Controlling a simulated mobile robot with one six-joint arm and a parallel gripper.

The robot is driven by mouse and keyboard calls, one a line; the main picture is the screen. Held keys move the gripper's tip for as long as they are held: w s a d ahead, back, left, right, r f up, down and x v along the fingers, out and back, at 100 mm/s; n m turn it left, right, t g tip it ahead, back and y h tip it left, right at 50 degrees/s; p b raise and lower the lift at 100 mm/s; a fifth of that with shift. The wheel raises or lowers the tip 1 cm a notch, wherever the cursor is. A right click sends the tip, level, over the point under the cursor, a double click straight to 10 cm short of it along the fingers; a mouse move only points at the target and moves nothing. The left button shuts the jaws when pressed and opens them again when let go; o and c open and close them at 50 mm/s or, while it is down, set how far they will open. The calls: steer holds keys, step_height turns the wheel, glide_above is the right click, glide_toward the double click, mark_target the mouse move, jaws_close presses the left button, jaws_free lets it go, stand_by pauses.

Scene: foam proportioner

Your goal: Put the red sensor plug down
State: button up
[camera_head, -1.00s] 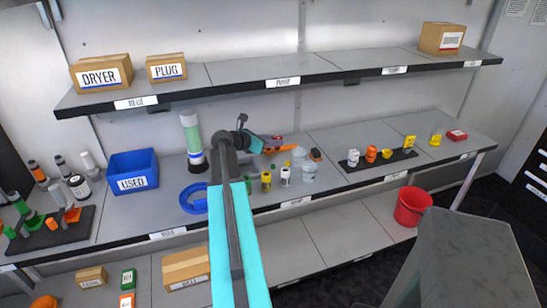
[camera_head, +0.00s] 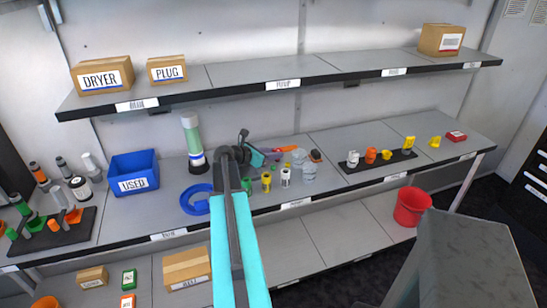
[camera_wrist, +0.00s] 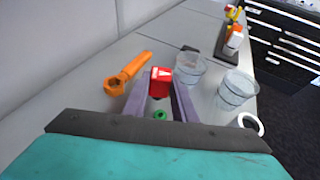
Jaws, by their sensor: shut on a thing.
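The red sensor plug (camera_wrist: 161,80) is between the tips of my gripper (camera_wrist: 160,92) in the wrist view, and the jaws are shut on it. The plug is above the grey worktop, and I cannot tell whether it touches it. In the head view my gripper (camera_head: 268,156) is over the middle of the worktop, behind a row of small plugs. There the red plug is too small and covered to make out clearly.
An orange wrench (camera_wrist: 126,74) lies left of the jaws. Clear cups (camera_wrist: 236,88) stand close on the right. A green piece (camera_wrist: 160,115) shows between the fingers. A blue ring (camera_head: 196,199) and the blue USED bin (camera_head: 134,174) are further left on the worktop (camera_head: 330,142).

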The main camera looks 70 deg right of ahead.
steer(key=shift+f, duration=1)
steer(key=shift+f, duration=0.1)
steer(key=o, duration=1)
steer(key=shift+o, duration=0.2)
steer(key=b+v, duration=0.2)
steer(key=v, duration=1)
steer(key=shift+o, duration=0.5)
